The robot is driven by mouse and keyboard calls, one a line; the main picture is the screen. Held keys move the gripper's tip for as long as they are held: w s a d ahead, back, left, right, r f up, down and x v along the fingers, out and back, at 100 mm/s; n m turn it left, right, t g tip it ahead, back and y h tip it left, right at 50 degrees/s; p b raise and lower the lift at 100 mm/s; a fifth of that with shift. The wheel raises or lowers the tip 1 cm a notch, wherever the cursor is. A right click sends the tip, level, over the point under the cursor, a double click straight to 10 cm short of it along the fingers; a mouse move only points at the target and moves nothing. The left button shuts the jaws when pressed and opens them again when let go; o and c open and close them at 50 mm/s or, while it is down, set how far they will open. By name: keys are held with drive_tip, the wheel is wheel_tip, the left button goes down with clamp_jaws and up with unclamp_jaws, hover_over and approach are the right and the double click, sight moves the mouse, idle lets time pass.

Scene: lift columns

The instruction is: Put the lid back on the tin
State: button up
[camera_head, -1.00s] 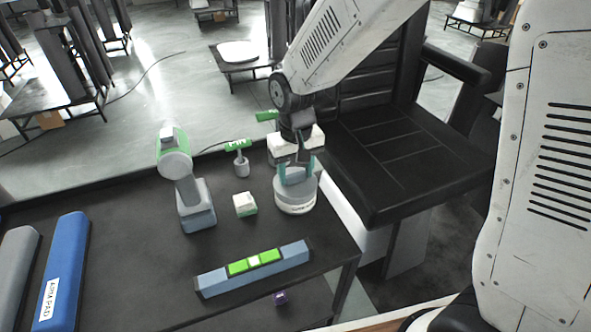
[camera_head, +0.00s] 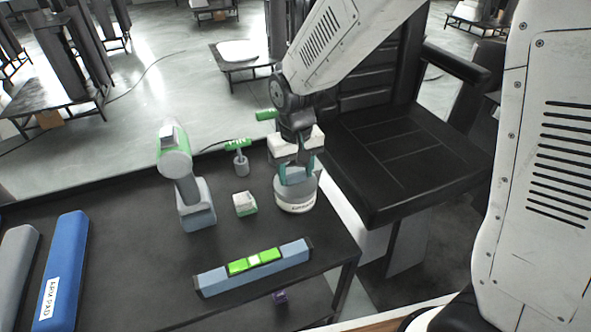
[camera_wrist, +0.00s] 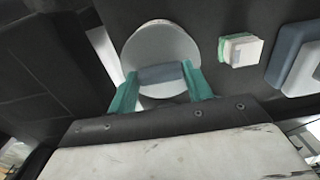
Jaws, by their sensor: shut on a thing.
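My gripper (camera_head: 296,172) is over the right end of the dark table, with its teal fingers pointing down. In the wrist view the two fingers (camera_wrist: 160,78) are shut on the blue-grey bar handle of the round grey lid (camera_wrist: 163,40). In the head view the lid (camera_head: 290,191) sits at the top of the pale round tin (camera_head: 297,207), which has a small label on its front. The lid looks level and roughly lined up with the tin. I cannot tell whether it is fully seated. The lid hides the tin's opening.
A green-and-white block (camera_head: 245,204) and a grey cordless drill (camera_head: 196,205) stand left of the tin. A green-topped grey peg (camera_head: 241,162) is behind. A blue spirit level (camera_head: 254,267) lies in front. A black chair (camera_head: 400,150) stands close on the right.

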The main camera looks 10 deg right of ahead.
idle(0.3)
drive_tip(key=o, duration=1.5)
drive_tip(key=shift+r, duration=3.45)
clamp_jaws()
drive_tip(key=shift+f, duration=0.2)
drive_tip(key=shift+f, duration=2.6)
